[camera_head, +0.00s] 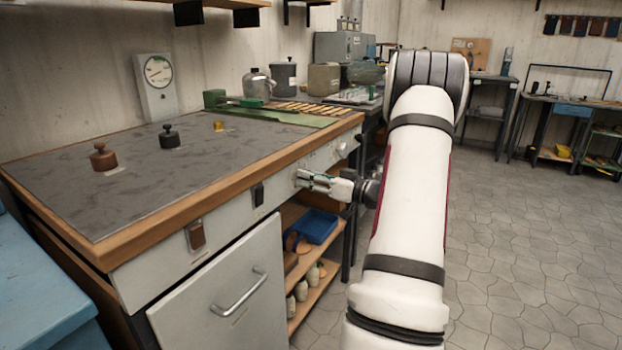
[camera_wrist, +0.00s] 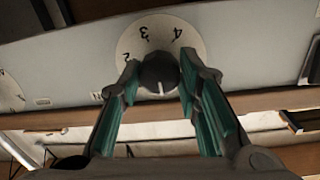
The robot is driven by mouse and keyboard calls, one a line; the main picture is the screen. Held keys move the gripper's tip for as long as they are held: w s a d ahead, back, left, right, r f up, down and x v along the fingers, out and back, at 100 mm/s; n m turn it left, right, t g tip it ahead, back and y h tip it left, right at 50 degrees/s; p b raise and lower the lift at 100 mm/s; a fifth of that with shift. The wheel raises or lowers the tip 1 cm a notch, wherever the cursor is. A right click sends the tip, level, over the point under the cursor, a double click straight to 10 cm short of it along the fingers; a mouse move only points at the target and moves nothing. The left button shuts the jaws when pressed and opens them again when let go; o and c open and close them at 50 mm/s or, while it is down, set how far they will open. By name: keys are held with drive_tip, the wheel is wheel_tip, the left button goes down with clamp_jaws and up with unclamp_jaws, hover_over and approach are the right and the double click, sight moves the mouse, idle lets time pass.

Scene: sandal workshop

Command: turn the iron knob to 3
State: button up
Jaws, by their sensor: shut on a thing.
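The dark round knob (camera_wrist: 158,72) sits on a pale numbered dial (camera_wrist: 134,42) on the bench's front panel. The numerals 2, 3 and 4 show along the dial's upper part in the wrist view. A pale line on the knob's face points down in that picture, away from the 3. My gripper (camera_wrist: 160,75) is shut on the knob, with one teal-padded finger on each side. In the head view my gripper (camera_head: 303,178) meets the front panel, and the knob cannot be made out there.
The front panel (camera_head: 222,204) also carries switches (camera_head: 195,235) and a white knob (camera_head: 342,150). Another dial (camera_wrist: 9,95) shows at the wrist view's left edge. A shelf with a blue bin (camera_head: 316,226) lies below. The floor (camera_head: 530,250) at right is clear.

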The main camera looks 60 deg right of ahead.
drive_tip(key=shift+m, duration=0.3)
drive_tip(key=shift+s+d+f+m+y+p, duration=0.2)
drive_tip(key=shift+m+p, duration=2.15)
drive_tip(key=shift+m, duration=5.25)
drive_tip(key=shift+w+a+r+m+y+p, duration=0.1)
drive_tip(key=shift+m+y+p, duration=0.3)
drive_tip(key=shift+m+p, duration=4.55)
drive_tip(key=m+b, duration=0.5)
drive_tip(key=m, duration=0.1)
drive_tip(key=shift+f, duration=0.1)
drive_tip(key=o, duration=1.1)
